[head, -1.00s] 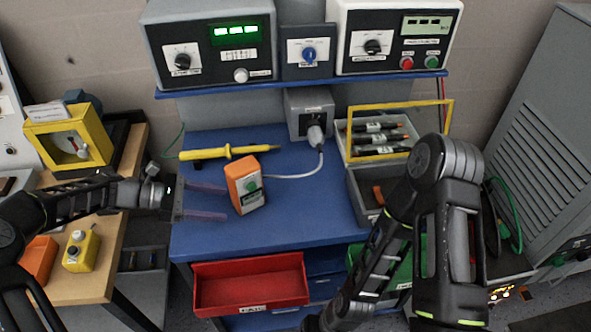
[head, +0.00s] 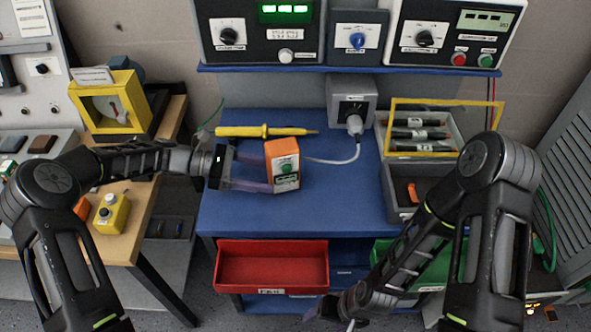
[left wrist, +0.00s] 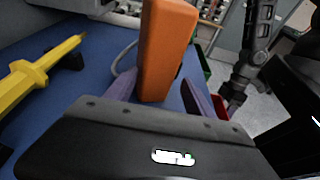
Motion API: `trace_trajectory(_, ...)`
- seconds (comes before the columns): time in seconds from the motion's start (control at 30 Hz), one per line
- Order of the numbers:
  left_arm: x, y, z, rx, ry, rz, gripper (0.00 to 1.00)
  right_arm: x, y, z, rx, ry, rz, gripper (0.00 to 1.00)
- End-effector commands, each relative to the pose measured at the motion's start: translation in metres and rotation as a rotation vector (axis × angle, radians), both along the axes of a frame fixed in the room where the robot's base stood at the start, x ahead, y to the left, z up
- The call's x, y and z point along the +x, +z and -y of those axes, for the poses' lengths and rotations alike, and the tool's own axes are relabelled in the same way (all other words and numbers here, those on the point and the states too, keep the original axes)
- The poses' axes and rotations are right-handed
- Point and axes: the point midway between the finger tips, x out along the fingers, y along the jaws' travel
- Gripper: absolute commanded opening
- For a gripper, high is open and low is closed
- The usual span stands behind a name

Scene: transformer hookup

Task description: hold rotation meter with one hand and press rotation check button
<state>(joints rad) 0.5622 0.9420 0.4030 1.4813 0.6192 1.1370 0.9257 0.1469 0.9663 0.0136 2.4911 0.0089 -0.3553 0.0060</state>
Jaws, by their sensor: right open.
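The rotation meter, an orange box (head: 283,165) with a green button on its light front panel, stands on the blue bench. My left gripper (head: 262,171) comes in from the left, with its two purple fingers on either side of the meter's lower part. In the left wrist view the orange box (left wrist: 165,50) stands between the fingers; its front panel is hidden there. The fingers look wide apart, and contact cannot be made out. My right gripper (head: 333,308) is low in front of the bench, away from the meter, open and seemingly empty.
A yellow probe (head: 265,131) lies behind the meter. A grey cable (head: 345,157) runs from the meter to a socket box (head: 352,95). A grey bin (head: 400,190) stands at right, and an open red drawer (head: 272,268) juts out below. The bench front is clear.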

Motion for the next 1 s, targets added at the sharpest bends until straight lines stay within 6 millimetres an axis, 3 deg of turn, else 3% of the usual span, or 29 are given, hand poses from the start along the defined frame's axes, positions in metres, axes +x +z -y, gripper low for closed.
trace_trajectory(0.3, -0.001, -0.016, 0.046, 0.000, -0.004, 0.000, 0.62, 0.001, -0.009, -0.001, 0.002, 0.001, 0.004, 0.73)
trace_trajectory(0.5, -0.001, -0.022, 0.066, 0.001, -0.003, -0.001, 0.62, 0.002, -0.014, -0.001, 0.004, 0.001, 0.006, 0.73)
trace_trajectory(0.93, -0.001, -0.023, 0.074, 0.001, -0.001, 0.000, 0.62, 0.002, -0.014, -0.001, 0.005, 0.002, 0.006, 0.73)
trace_trajectory(1.0, -0.001, -0.023, 0.073, 0.001, -0.001, 0.000, 0.58, 0.002, -0.014, -0.001, 0.004, 0.002, 0.006, 0.73)
